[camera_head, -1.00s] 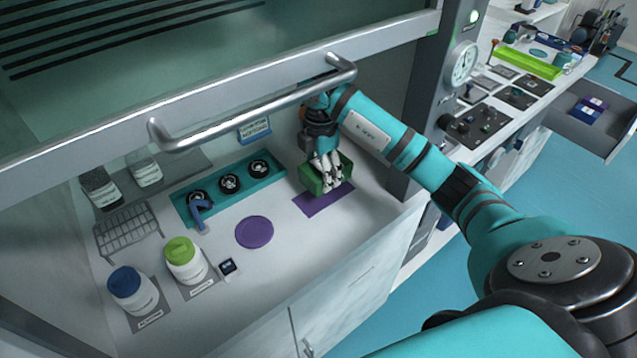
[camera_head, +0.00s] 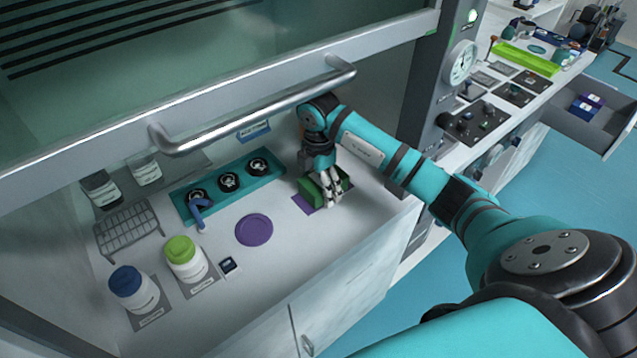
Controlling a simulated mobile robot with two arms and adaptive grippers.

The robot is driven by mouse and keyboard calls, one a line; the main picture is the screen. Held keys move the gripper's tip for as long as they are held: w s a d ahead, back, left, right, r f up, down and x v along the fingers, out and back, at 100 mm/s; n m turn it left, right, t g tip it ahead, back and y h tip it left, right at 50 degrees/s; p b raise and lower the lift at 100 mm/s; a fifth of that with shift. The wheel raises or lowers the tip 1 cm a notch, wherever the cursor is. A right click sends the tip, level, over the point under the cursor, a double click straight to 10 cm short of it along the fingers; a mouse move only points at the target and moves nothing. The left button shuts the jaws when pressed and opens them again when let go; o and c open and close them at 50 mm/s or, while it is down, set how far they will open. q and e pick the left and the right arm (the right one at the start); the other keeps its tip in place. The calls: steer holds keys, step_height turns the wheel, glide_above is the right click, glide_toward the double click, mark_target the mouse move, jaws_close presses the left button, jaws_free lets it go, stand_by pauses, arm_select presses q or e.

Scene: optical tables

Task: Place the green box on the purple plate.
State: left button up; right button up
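The green box (camera_head: 312,191) is at the right of the hooded bench, over a purple rectangular mat (camera_head: 302,203). My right gripper (camera_head: 331,197) reaches down onto the box, its pale fingers closed on it and covering its middle. I cannot tell if the box's underside touches the mat. The round purple plate (camera_head: 254,230) lies flat and empty on the white worktop, to the left of the box and nearer the front. My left gripper is not in view.
A teal tray (camera_head: 243,187) with several black round holders and a blue clip is behind the plate. A green-lidded jar (camera_head: 186,260), a blue-lidded jar (camera_head: 133,289) and a wire rack (camera_head: 128,231) stand left. The raised sash handle (camera_head: 250,110) crosses above. Worktop between box and plate is clear.

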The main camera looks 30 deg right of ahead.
mark_target(318, 181)
steer(key=shift+r, duration=0.55)
step_height(318, 181, up, 11)
steer(key=shift+b, duration=0.45)
steer(key=shift+r, duration=0.1)
